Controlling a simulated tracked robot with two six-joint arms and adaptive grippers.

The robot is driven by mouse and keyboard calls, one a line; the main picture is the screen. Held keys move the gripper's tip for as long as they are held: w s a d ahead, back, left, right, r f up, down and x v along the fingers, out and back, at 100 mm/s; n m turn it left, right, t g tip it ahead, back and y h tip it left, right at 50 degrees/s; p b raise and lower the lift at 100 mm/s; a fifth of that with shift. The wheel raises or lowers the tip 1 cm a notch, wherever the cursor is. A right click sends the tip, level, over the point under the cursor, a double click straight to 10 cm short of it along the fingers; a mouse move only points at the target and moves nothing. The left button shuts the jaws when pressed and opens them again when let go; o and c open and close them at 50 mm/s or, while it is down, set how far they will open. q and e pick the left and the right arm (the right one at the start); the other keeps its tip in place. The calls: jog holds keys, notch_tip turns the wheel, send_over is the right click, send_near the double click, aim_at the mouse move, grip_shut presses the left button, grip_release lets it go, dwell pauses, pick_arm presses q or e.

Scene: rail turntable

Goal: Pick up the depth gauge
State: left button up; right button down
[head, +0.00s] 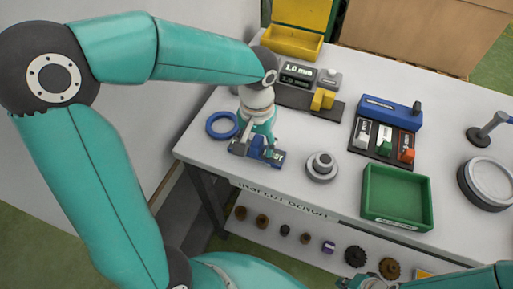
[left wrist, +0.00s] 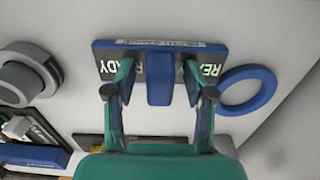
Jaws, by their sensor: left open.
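The depth gauge (left wrist: 160,84) is blue, with a wide crossbar bearing a white label and a short stem at its middle. It lies on a dark pad marked READY (left wrist: 208,72). In the head view the depth gauge (head: 268,154) is near the table's front left edge, partly hidden by my left gripper (head: 262,140). My left gripper, also in the left wrist view (left wrist: 158,80), is open, with one finger on each side of the stem and a gap on both sides. My right gripper (head: 372,283) shows only partly at the bottom edge; its jaws are unclear.
A blue ring (head: 222,125) lies close to the left of the gauge. A grey round stepped piece (head: 321,167) stands to its right, then a green tray (head: 397,219). A blue block (head: 389,112) and grey blocks labelled 1.0 mm (head: 298,71) stand farther back.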

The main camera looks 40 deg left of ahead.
aim_at(256, 140)
pick_arm(q)
grip_shut()
jog(key=shift+s, duration=0.1)
dwell(0.3)
jog(key=shift+r, duration=0.4)
notch_tip(256, 140, up, 19)
jog(key=p, duration=0.2)
jog(key=shift+r, duration=0.1)
jog(key=c, duration=0.6)
grip_release()
grip_shut()
